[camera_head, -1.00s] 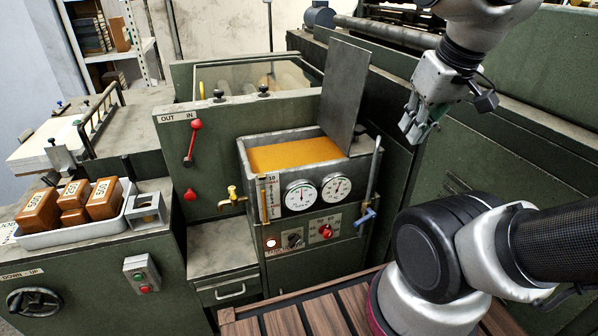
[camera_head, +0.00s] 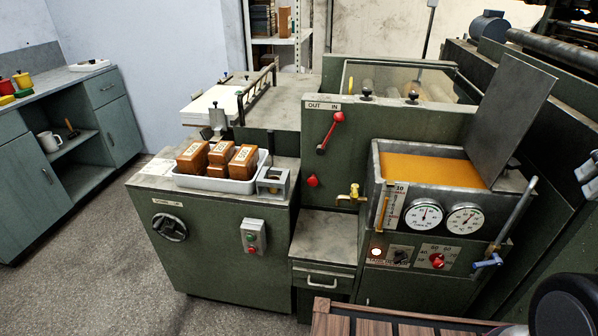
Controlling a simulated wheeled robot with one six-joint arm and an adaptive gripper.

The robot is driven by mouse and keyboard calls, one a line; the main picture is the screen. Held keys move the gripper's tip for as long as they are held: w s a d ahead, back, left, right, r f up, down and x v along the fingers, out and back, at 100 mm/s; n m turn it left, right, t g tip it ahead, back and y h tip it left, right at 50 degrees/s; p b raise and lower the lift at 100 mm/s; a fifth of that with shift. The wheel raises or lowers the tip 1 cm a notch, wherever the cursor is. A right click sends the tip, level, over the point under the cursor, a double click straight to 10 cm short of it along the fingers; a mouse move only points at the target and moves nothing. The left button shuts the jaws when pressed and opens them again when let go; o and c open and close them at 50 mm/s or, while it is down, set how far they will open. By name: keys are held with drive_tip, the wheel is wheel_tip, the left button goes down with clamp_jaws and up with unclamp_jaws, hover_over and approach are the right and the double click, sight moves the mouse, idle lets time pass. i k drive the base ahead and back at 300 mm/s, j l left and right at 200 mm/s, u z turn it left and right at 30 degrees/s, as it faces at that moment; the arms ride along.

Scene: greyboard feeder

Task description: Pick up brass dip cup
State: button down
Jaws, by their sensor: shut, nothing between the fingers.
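I cannot make out a brass dip cup in the head view. A small brass tap (camera_head: 350,194) sticks out on the left of the open tank (camera_head: 376,165), which holds amber liquid.
A white tray (camera_head: 215,184) of brown weight blocks and a grey bracket (camera_head: 273,182) stand on the green side cabinet. A shelf unit (camera_head: 75,165) with a mug (camera_head: 48,142) stands at far left, beyond open floor.

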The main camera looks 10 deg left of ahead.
sight(270, 135)
drive_tip(key=j+z, duration=0.2)
drive_tip(key=j, duration=0.25)
drive_tip(key=k+j+z, duration=0.2)
drive_tip(key=j, duration=0.2)
drive_tip(key=j+z, duration=0.25)
drive_tip(key=j, duration=0.15)
drive_tip(key=k+j+z, duration=0.2)
drive_tip(key=j, duration=0.2)
drive_tip(key=k+j+z, duration=0.2)
drive_tip(key=j, duration=0.2)
drive_tip(key=i, duration=0.1)
